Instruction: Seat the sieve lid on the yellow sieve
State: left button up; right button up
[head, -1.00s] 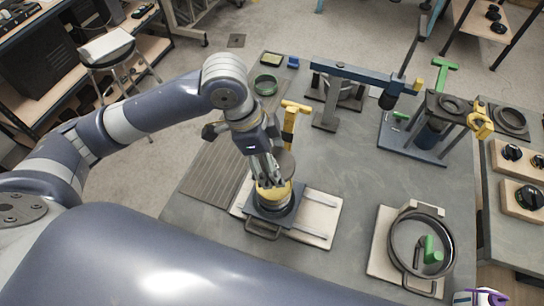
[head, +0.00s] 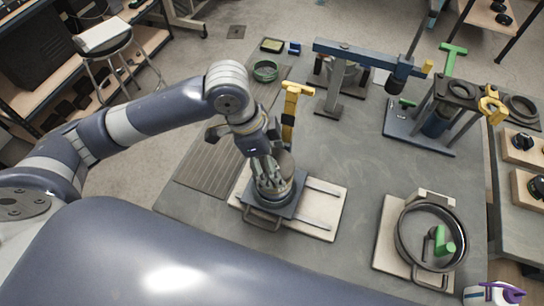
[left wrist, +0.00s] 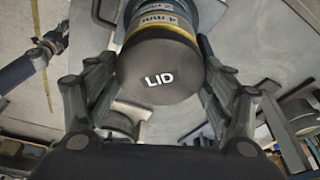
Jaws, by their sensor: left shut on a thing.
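The dark round lid (left wrist: 160,78), marked LID, is between the fingers of my left gripper (head: 272,186). My left gripper is shut on it, over the sieve holder. In the left wrist view the yellow sieve (left wrist: 160,20), with its label, is right behind the lid and roughly in line with it. In the head view the fingers hide most of the sieve. I cannot tell whether the lid touches the sieve rim all round. The sieve stands in a dark blue holder (head: 265,207) on a pale board (head: 322,210). My right gripper is not in view.
A yellow-topped post (head: 290,95) stands close behind my left gripper. A blue lever frame (head: 345,52) and a blue press (head: 420,130) are farther back. Bare table lies between.

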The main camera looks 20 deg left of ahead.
pick_arm(q)
jog(key=shift+f, duration=0.3)
dwell(0.5)
jog(key=o, duration=1.2)
jog(key=shift+o, duration=0.2)
jog(key=v, duration=1.2)
jog(key=shift+s+f, duration=0.1)
